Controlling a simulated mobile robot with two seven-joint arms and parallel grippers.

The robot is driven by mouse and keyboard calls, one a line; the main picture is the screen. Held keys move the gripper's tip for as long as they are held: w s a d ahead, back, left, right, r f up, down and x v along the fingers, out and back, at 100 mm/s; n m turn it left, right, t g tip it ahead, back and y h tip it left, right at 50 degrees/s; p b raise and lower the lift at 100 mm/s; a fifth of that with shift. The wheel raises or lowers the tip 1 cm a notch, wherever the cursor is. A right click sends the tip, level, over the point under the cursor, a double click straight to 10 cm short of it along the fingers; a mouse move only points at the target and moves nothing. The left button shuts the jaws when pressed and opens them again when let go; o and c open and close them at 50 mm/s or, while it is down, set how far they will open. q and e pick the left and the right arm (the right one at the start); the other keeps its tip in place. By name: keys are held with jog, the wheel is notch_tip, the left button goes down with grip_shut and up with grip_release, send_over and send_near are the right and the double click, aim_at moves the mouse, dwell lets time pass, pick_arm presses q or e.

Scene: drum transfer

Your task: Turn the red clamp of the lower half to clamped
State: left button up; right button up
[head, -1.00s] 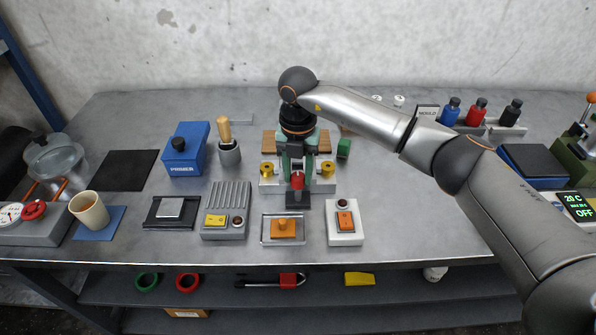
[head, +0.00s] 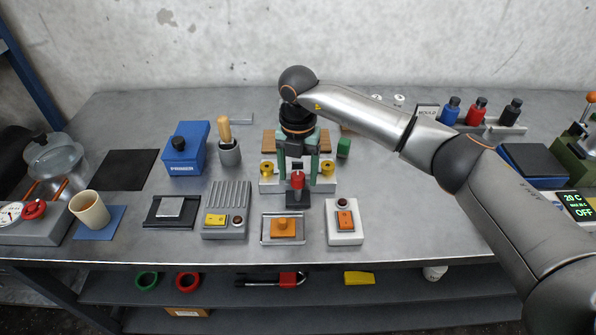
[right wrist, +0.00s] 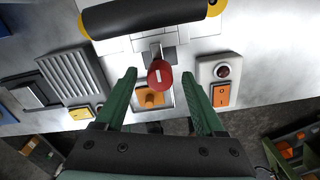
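The red clamp (head: 297,181) is a small red knob on a dark base at the front of a pale fixture (head: 313,185). In the right wrist view the red clamp (right wrist: 160,75) has a short pale mark on its top. My right gripper (head: 298,175) has green fingers and points down over the clamp. In the right wrist view my right gripper (right wrist: 161,88) is open, one finger on each side of the clamp, with gaps between. A black cylinder with yellow ends (right wrist: 150,17) lies just behind the clamp. My left gripper is not in view.
An orange-knobbed plate (head: 283,228) and a white switch box (head: 345,236) stand in front of the fixture. A ribbed grey block (head: 228,196) is to the left, a green block (head: 344,148) behind right. The table right of the switch box is clear.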

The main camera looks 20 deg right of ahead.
aim_at(298, 175)
notch_tip(298, 175, up, 13)
jog(key=b, duration=0.1)
jog(key=shift+f, duration=0.2)
dwell(0.4)
